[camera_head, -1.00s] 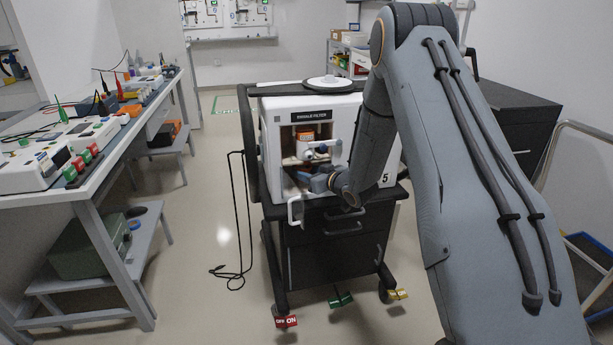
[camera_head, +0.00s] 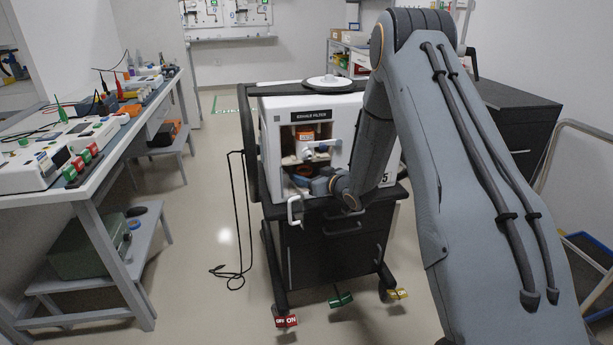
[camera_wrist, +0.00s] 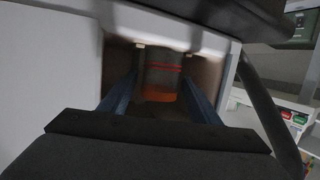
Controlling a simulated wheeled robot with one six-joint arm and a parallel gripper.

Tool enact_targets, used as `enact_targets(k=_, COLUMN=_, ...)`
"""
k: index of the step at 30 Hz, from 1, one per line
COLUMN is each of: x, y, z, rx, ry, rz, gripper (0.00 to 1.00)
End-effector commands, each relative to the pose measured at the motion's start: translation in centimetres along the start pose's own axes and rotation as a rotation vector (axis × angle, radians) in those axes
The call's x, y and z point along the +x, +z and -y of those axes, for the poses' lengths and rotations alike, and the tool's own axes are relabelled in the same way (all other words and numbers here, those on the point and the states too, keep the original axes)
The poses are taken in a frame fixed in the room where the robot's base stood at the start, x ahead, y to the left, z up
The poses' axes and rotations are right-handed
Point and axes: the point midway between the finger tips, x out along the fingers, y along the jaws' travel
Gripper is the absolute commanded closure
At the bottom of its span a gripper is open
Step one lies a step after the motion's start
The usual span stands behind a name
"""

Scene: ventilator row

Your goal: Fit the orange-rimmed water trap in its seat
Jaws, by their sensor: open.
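The orange-rimmed water trap (camera_wrist: 162,80) is a grey, cup-like body with red lines in the wrist view, its orange rim at the picture's lower end. It is inside the open bay of the white ventilator (camera_head: 352,122). In the head view, a bit of orange (camera_head: 304,171) shows low in the bay, below a white fitting (camera_head: 316,150). My gripper (camera_wrist: 158,92) is open, its blue fingers on either side of the trap, with gaps visible. In the head view my gripper (camera_head: 317,184) is at the bay's lower opening. The trap's contact with its seat is hidden.
An orange part (camera_head: 305,132) is in the upper bay. The bay walls are close around my fingers. A white handle (camera_head: 294,210) sticks out at the front of the black cart (camera_head: 335,250). A workbench (camera_head: 110,150) stands left, with clear floor between.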

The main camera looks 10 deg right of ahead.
Motion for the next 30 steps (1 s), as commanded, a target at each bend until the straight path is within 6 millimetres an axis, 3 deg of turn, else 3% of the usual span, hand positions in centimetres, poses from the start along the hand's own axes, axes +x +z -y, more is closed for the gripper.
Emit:
enact_targets(k=16, x=-9.9, y=0.0, z=-0.1, rx=0.001, ry=0.002, rz=0.001, gripper=0.43)
enact_targets(k=25, x=-12.0, y=-0.3, z=-0.1, rx=-0.006, ry=0.015, rz=0.025, gripper=0.43)
enact_targets(k=30, x=-13.1, y=-1.5, z=-0.5, rx=-0.03, ry=0.103, rz=0.181, gripper=0.43)
